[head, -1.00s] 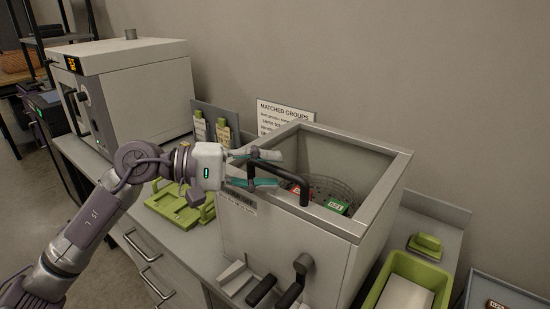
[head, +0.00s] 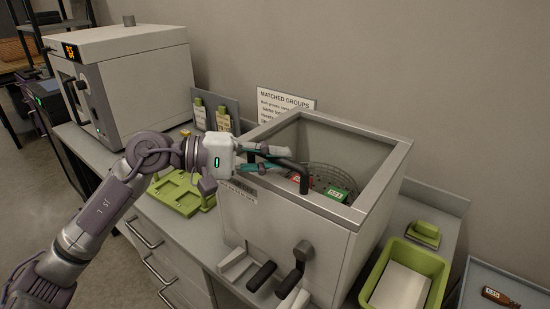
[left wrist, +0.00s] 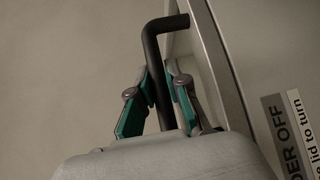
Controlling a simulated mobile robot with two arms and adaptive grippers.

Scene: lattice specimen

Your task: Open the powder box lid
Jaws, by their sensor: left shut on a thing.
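The powder box (head: 285,225) is a large pale grey box at the centre of the head view. Its top frame shows the inside; I cannot tell whether a clear lid pane covers it. A black bar handle (head: 304,181) sits at the front of the top. My left gripper (head: 272,158) comes in from the left and is shut on this handle. In the left wrist view, the teal-padded fingers of my left gripper (left wrist: 159,82) lie on both sides of the black handle (left wrist: 151,45). My right gripper is not in view.
Inside the box is a wire basket (head: 352,183) with a red and a green item (head: 338,193). Black levers (head: 262,276) and a knob (head: 304,251) stick out in front. A green tray (head: 179,194) is left, a green bin (head: 440,266) right, a grey oven (head: 145,80) back left.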

